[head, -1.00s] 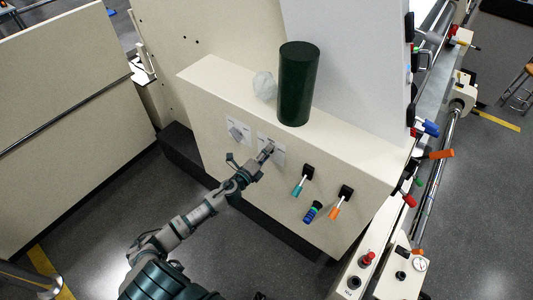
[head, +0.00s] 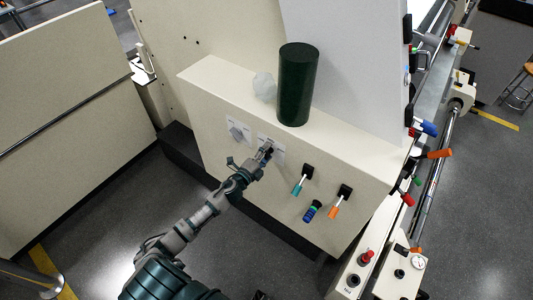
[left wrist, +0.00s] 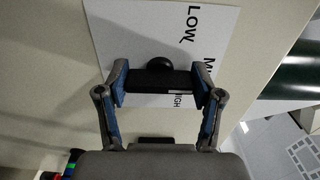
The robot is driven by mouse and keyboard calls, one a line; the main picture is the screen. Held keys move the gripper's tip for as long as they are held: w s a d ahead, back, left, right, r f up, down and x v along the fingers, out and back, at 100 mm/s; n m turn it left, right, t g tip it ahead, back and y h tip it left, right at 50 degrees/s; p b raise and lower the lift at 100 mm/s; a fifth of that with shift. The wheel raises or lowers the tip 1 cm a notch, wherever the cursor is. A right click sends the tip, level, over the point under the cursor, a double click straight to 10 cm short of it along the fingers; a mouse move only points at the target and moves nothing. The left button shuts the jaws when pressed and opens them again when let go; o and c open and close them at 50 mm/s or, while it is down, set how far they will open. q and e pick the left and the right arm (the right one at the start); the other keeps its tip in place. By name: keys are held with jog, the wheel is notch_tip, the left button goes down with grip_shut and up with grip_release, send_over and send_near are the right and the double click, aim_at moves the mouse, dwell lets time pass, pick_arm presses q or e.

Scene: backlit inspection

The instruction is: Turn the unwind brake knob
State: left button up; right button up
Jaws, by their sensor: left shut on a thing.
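A black knob (left wrist: 160,78) with a bar-shaped grip sits on a white label plate (left wrist: 110,35) in the left wrist view. The plate reads "LOW", a word starting with "M", and "HIGH", partly covered. My left gripper (left wrist: 160,88) is shut on the knob, one blue-padded finger at each end of its bar. In the head view my left gripper (head: 264,153) reaches the right one of two labelled plates on the cream panel (head: 225,100) and mostly hides the knob. A second grey knob (head: 237,131) is on the plate to its left. My right gripper is not in view.
A dark green cylinder (head: 297,85) and a crumpled pale lump (head: 264,86) stand on the panel's top ledge. Right of my gripper, teal (head: 298,187) and orange (head: 336,208) levers and a blue-green handle (head: 312,210) stick out. Grey floor is open below.

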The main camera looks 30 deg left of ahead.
pick_arm(q)
jog(key=o, duration=1.1)
jog(key=shift+f, duration=0.3)
jog(key=shift+o, duration=0.2)
jog(key=shift+a, duration=0.1)
jog(key=shift+r, duration=0.1)
jog(key=s+a, duration=0.1)
jog(key=s, duration=1)
jog(key=shift+s, duration=0.4)
